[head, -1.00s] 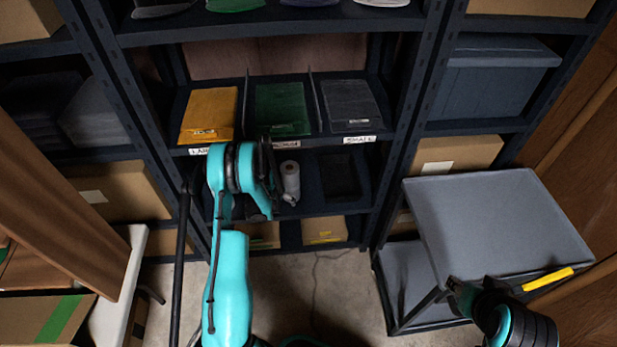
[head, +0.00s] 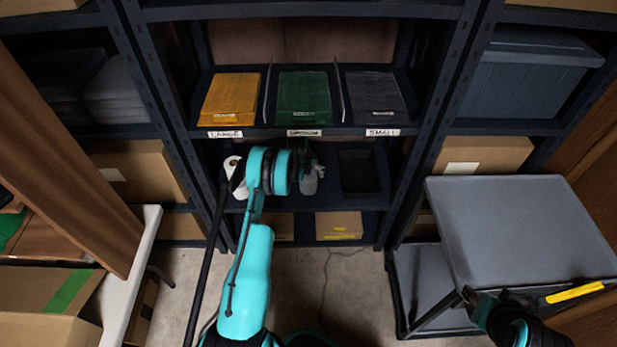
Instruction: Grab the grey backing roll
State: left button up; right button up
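A pale grey roll (head: 309,183) stands on the shelf below the label row, right of my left arm's wrist. It is partly hidden, and I take it to be the grey backing roll. My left gripper (head: 304,160) reaches in at the roll's upper part; its fingers are dark and small, so I cannot tell whether they are open or touching it. A white roll (head: 237,178) shows left of the wrist, partly covered by the arm. My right gripper (head: 476,304) is low at the right, by the cart's front edge, its fingers unclear.
The shelf above holds yellow (head: 231,98), green (head: 304,103) and dark grey (head: 376,98) packs between dividers. A dark tray (head: 359,171) lies right of the roll. A white-edged table (head: 128,275) is at left.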

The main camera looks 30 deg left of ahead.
pick_arm(q)
jog(key=shift+w+f, duration=0.25)
jog(key=shift+f, duration=0.35)
jog(key=shift+r, duration=0.1)
jog(key=c, duration=1.6)
